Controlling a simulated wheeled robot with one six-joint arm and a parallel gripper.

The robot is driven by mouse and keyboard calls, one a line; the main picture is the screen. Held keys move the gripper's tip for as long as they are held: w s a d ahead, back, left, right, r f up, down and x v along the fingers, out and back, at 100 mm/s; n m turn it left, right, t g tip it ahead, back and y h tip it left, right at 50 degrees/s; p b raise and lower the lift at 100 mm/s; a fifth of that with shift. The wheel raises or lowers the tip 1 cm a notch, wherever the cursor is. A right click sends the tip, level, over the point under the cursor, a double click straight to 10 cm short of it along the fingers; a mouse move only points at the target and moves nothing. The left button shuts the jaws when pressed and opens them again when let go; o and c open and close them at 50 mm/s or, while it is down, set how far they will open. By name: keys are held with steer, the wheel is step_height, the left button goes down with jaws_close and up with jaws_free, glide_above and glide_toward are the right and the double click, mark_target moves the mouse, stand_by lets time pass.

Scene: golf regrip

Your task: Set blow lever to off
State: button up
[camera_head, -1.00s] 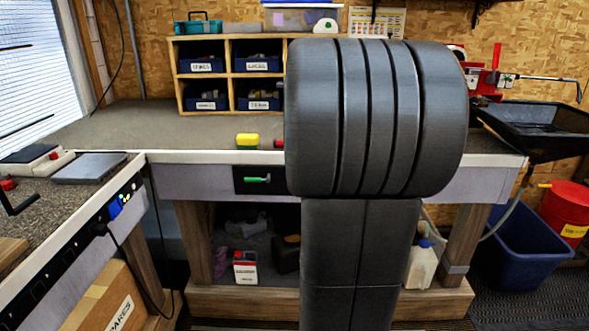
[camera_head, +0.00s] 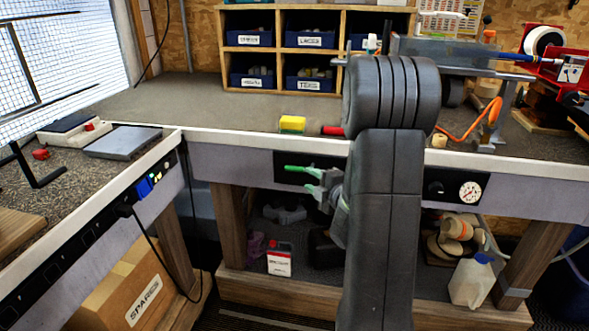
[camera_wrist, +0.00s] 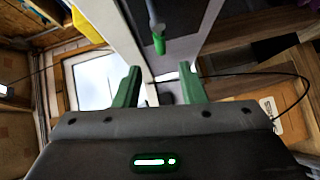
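The blow lever (camera_head: 300,171) is a short green-handled lever on a black panel on the bench's front edge. Its handle points left, roughly level, in the head view. In the wrist view the lever (camera_wrist: 158,42) points toward my gripper, its green tip ahead of the gap between the fingers. My gripper (camera_head: 316,188) is just below and in front of the lever in the head view, partly hidden by my arm. In the wrist view my gripper (camera_wrist: 159,72) has its two green fingers spread with nothing between them. I cannot see contact with the lever.
A black panel with a gauge (camera_head: 470,191) is on the bench front at right. A yellow block (camera_head: 292,124) lies on the benchtop above the lever. A red-capped bottle (camera_head: 280,260) stands on the lower shelf. A side bench (camera_head: 75,165) is at left.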

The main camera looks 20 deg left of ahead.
mark_target(295, 170)
steer(key=x, duration=1)
steer(key=shift+w+a, duration=0.15)
steer(key=shift+a, duration=0.05)
jaws_close()
